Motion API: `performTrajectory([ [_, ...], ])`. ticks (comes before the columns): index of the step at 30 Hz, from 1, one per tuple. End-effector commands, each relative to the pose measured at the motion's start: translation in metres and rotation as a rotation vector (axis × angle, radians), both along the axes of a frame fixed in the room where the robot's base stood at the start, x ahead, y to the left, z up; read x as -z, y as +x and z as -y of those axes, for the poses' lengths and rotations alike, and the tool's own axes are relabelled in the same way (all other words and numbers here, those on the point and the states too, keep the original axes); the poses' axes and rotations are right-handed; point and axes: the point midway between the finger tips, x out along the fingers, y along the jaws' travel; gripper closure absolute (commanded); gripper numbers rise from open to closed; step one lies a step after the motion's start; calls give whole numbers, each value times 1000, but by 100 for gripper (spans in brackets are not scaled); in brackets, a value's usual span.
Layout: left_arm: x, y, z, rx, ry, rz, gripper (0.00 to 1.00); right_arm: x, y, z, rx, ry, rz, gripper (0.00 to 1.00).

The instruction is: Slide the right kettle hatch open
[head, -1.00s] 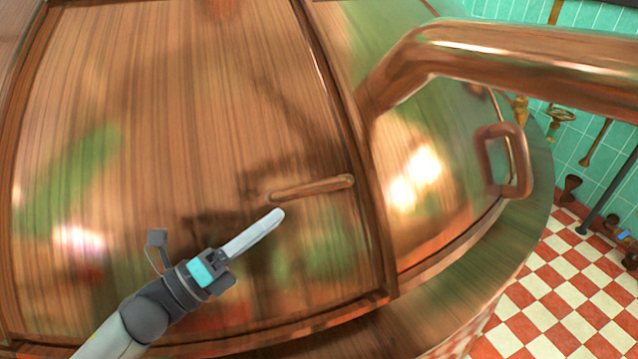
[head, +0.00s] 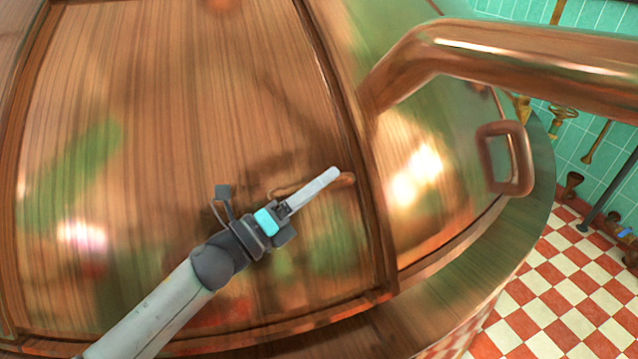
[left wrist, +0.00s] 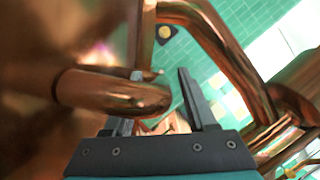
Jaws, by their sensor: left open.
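A large copper kettle fills the head view. Its wide curved hatch panel (head: 180,120) has a bar handle (head: 347,180) near its lower right edge. My left gripper (head: 328,174) lies in front of this handle and covers most of it. In the left wrist view the gripper (left wrist: 160,74) is open, its two fingers apart. A thick copper bar handle (left wrist: 115,92) crosses the left finger and hides its middle part. The right finger stands clear of it. I cannot tell whether the finger touches the handle. My right gripper is not in view.
A thick copper pipe (head: 520,55) runs across the upper right. A second panel (head: 415,185) with a loop handle (head: 507,160) is right of the frame edge.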

Motion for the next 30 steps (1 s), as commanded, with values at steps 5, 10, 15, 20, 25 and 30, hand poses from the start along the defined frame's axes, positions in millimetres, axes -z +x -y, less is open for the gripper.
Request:
performTrajectory([
  [5, 0, 0, 0, 0, 0, 0, 53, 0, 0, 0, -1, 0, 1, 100],
  [10, 0, 0, 0, 0, 0, 0, 72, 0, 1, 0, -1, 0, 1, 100],
  [15, 0, 0, 0, 0, 0, 0, 91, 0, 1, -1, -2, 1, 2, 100],
  [20, 0, 0, 0, 0, 0, 0, 100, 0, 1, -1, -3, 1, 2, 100],
  [25, 0, 0, 0, 0, 0, 0, 100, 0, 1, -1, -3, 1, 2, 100],
  [30, 0, 0, 0, 0, 0, 0, 100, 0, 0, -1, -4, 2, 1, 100],
])
